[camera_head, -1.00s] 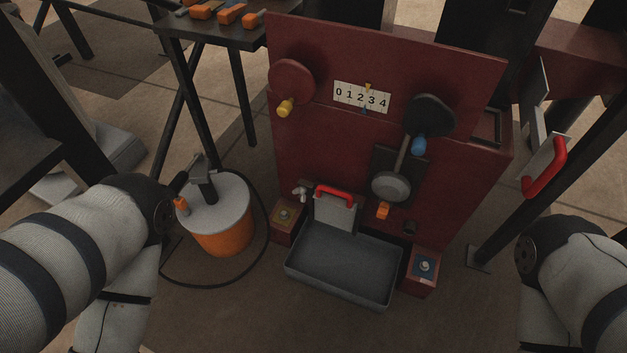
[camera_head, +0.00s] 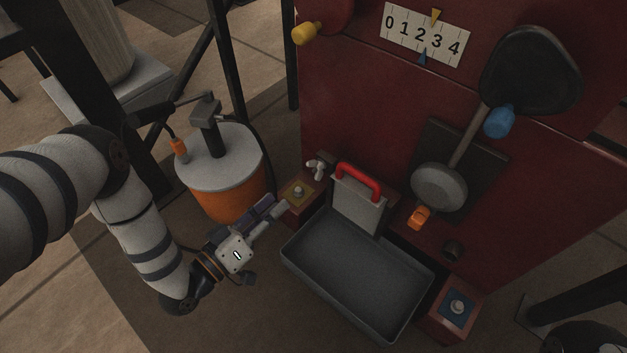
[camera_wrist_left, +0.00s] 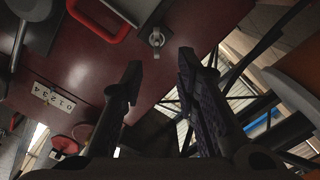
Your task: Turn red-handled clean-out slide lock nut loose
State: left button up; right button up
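The red-handled clean-out slide (camera_head: 357,207) is a grey plate with a red handle (camera_head: 358,180), standing upright at the press front above the grey tray. The lock nut (camera_head: 317,168) is a small silver wing-shaped nut left of the handle. It also shows in the left wrist view (camera_wrist_left: 157,40), at top centre beyond the fingertips. My left gripper (camera_head: 277,208) is below and left of the nut, apart from it. In the left wrist view its two fingers (camera_wrist_left: 160,66) are spread with nothing between them. My right gripper is not in view.
A grey tray (camera_head: 287,257) sits below the slide. An orange bucket (camera_head: 228,201) with a grey lid stands at left. A round weight (camera_head: 439,187) on a lever hangs at right.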

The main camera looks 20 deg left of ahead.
aim_at(310, 172)
pick_arm(q)
jog(key=b+x, duration=0.1)
jog(key=x, duration=0.3)
jog(key=b+x, duration=0.1)
jog(key=x, duration=0.3)
jog(key=b+x, duration=0.1)
jog(key=x, duration=0.3)
jog(key=shift+w+d+r+b, duration=0.1)
jog(key=shift+w+r+b, duration=0.05)
jog(key=shift+r+b, duration=0.2)
jog(key=shift+c, duration=0.3)
grip_shut()
